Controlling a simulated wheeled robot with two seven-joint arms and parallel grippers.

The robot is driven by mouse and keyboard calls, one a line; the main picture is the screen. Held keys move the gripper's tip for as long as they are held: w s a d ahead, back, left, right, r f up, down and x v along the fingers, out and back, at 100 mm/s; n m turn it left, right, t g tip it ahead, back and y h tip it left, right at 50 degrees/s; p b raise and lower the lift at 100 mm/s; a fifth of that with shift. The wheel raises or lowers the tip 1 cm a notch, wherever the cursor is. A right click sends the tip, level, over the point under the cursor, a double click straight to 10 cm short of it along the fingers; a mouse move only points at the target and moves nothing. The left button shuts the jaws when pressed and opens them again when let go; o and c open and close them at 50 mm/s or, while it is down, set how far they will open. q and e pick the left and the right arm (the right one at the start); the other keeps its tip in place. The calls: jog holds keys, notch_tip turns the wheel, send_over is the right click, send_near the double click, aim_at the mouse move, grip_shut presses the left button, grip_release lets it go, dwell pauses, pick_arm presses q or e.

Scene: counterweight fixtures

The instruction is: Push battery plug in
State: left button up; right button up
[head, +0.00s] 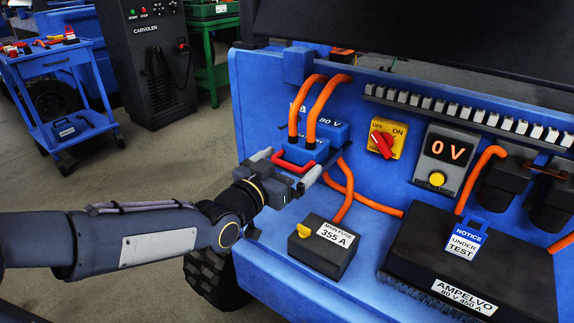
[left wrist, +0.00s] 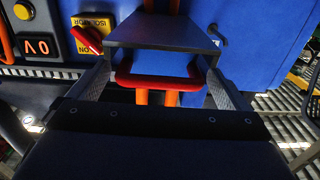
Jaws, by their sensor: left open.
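The battery plug (head: 303,151) is a blue block with a red handle (head: 291,160), at the 80 V blue housing (head: 335,130) on the truck's side. Two thick orange cables (head: 318,98) run down to it. I cannot tell how deep the plug sits. My left gripper (head: 287,166) is open at the red handle, one finger on each side. In the left wrist view, the red handle (left wrist: 158,82) lies between the two spread fingers, with orange cable behind it. I cannot tell whether the fingers touch it. My right gripper is not in view.
Right of the plug are a yellow isolator with a red knob (head: 381,144) and a display reading 0 V (head: 449,149). Below stand a main fuse box (head: 322,255) and a black controller (head: 480,255) with a notice tag (head: 465,241). A blue cart (head: 58,62) stands far left.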

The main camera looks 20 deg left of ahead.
aim_at(297, 156)
pick_arm(q)
jog(key=c, duration=1.3)
jog(key=shift+o, duration=0.2)
jog(key=b+x, duration=0.1)
jog(key=x, duration=0.3)
jog(key=shift+w+f+b, duration=0.1)
jog(key=shift+f+b, duration=0.05)
jog(key=shift+b, duration=0.15)
jog(key=shift+w+d, duration=0.1)
jog(key=shift+w, duration=0.1)
jog(key=o, duration=1.1)
jog(key=shift+c, duration=0.2)
jog(key=shift+o, duration=1)
jog(key=shift+w, duration=0.15)
